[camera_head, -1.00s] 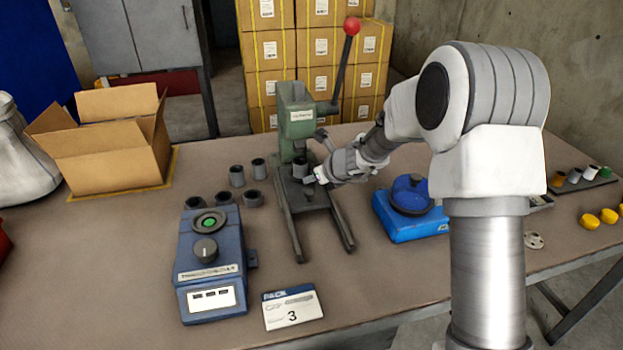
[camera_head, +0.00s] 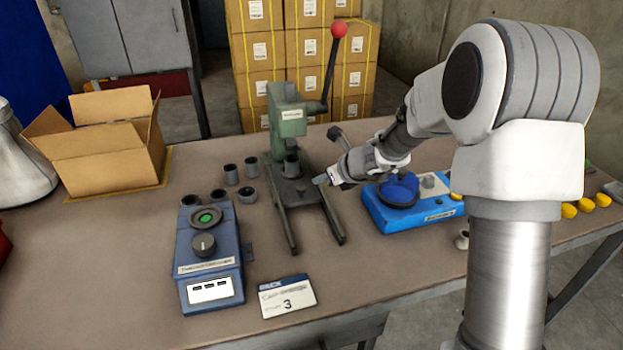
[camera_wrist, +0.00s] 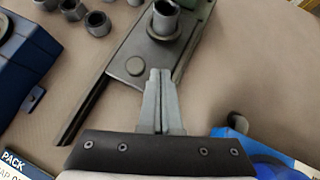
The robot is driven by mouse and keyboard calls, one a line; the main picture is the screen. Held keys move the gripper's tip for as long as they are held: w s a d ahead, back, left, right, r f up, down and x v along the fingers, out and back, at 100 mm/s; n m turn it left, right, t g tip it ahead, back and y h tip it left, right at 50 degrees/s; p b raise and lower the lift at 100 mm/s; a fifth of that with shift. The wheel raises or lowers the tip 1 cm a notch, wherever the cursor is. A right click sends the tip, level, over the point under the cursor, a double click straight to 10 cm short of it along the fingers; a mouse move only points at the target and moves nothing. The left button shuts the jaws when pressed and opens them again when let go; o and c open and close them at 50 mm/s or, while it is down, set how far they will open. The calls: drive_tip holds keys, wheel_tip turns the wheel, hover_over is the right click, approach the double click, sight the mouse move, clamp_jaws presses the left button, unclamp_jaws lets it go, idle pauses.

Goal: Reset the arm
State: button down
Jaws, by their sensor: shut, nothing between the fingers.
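My gripper (camera_head: 322,180) is at the end of my white and grey arm, just right of the green arbor press (camera_head: 287,122). In the wrist view my gripper (camera_wrist: 159,74) has its two fingers together with nothing between them. The fingertips show over or beside the press's dark base (camera_wrist: 119,80); the exact gap cannot be told. A dark grey cylinder (camera_head: 291,164) stands on the press base under the ram, and it also shows in the wrist view (camera_wrist: 165,20), apart from the fingers.
Several grey sleeves (camera_head: 231,174) stand left of the press. The red-knobbed lever (camera_head: 338,30) rises behind. An open cardboard box (camera_head: 105,150) is at left.

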drive_tip(key=p+v, duration=0.1)
drive_tip(key=v, duration=0.4)
drive_tip(key=s+r+n+g, duration=0.2)
drive_tip(key=s+r+n, duration=0.9)
drive_tip(key=s+n, duration=0.55)
drive_tip(key=s+d+r+n+h, duration=0.1)
drive_tip(key=s+d+n+h, duration=0.2)
drive_tip(key=s+d+n, duration=0.4)
drive_tip(key=s+d+n+h, duration=0.2)
drive_tip(key=s+n+h, duration=0.15)
drive_tip(key=s, duration=0.55)
wheel_tip(320, 180, up, 16)
drive_tip(key=n+p, duration=0.1)
drive_tip(key=p, duration=1.4)
drive_tip(key=shift+s+d, duration=0.15)
drive_tip(key=shift+d, duration=0.35)
drive_tip(key=shift+f+y, duration=0.15)
drive_tip(key=shift+y, duration=0.1)
